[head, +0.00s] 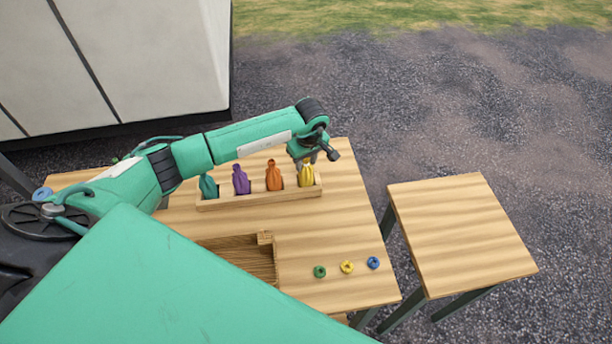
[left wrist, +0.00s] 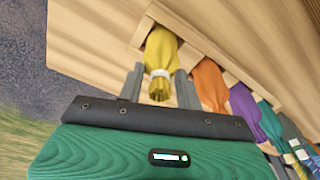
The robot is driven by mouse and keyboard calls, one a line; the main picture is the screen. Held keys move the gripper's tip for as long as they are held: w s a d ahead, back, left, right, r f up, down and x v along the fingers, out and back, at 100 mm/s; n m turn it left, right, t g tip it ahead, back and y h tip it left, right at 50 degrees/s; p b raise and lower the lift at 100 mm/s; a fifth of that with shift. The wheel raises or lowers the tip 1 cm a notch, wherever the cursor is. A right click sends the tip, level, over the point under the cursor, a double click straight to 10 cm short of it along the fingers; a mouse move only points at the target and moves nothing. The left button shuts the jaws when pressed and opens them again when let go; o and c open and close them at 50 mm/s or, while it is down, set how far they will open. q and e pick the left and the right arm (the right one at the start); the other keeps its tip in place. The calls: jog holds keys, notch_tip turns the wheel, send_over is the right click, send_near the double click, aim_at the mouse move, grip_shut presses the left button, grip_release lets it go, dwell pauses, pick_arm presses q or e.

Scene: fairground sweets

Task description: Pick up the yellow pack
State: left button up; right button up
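The yellow pack (head: 306,176) stands at the right end of a wooden rack (head: 262,198) in the head view. In the left wrist view the yellow pack (left wrist: 161,52) has a white tie below its gathered top. My left gripper (head: 310,160) is directly above it, pointing down. In the left wrist view the two fingers of my left gripper (left wrist: 158,88) stand apart, one on each side of the pack's neck, with a gap visible on at least the left side. My right gripper is not in view.
Orange (head: 273,175), purple (head: 241,180) and teal (head: 208,186) packs stand in the same rack, to the left. A wooden tray (head: 240,262) and green, yellow and blue rings (head: 373,263) lie nearer on the table. A bare side table (head: 458,232) stands at right.

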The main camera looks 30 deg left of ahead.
pick_arm(q)
grip_shut()
